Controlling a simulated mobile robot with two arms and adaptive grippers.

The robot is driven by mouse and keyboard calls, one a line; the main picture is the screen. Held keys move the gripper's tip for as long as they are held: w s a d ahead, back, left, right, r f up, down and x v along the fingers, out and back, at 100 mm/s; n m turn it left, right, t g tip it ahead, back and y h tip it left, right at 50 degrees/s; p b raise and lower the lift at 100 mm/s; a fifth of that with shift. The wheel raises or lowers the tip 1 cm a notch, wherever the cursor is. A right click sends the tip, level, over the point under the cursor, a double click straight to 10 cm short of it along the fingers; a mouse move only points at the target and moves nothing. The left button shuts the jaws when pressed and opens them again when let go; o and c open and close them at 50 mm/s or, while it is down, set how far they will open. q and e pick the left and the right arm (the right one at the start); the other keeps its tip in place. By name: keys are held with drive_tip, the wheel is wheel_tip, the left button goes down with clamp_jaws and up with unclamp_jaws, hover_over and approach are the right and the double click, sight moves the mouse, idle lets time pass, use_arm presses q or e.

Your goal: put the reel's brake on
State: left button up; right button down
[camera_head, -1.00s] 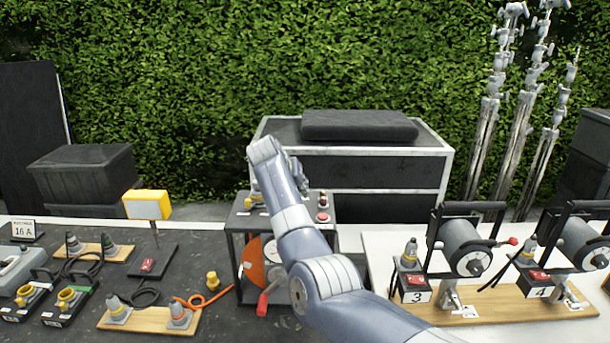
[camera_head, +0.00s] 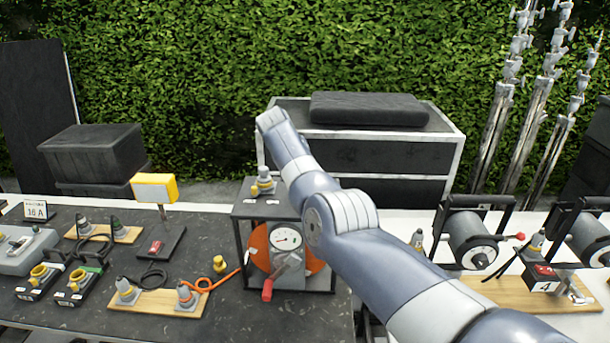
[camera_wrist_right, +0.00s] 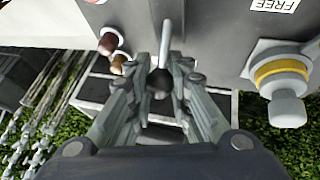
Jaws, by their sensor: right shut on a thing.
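The reel (camera_head: 258,245) is an orange drum in a dark frame at the centre of the head view, with a round gauge (camera_head: 286,238) and a red-handled crank (camera_head: 267,290) on its front. My right arm covers the right part of its top. A pale rod (camera_wrist_right: 166,38) shows just above the fingertips. A "FREE" label (camera_wrist_right: 275,5) is on the panel to the right. My left gripper is in neither view.
A grey connector with a yellow ring (camera_wrist_right: 283,85) stands right of the gripper in the wrist view. Brown and red knobs (camera_wrist_right: 112,42) are close on its left. Numbered reels (camera_head: 470,240) stand at right; plugs and cables (camera_head: 155,295) lie at left.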

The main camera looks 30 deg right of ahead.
drive_tip(key=shift+r, duration=0.1)
drive_tip(key=c, duration=1.4)
unclamp_jaws()
drive_tip(key=shift+w, duration=0.1)
drive_tip(key=v, duration=1.2)
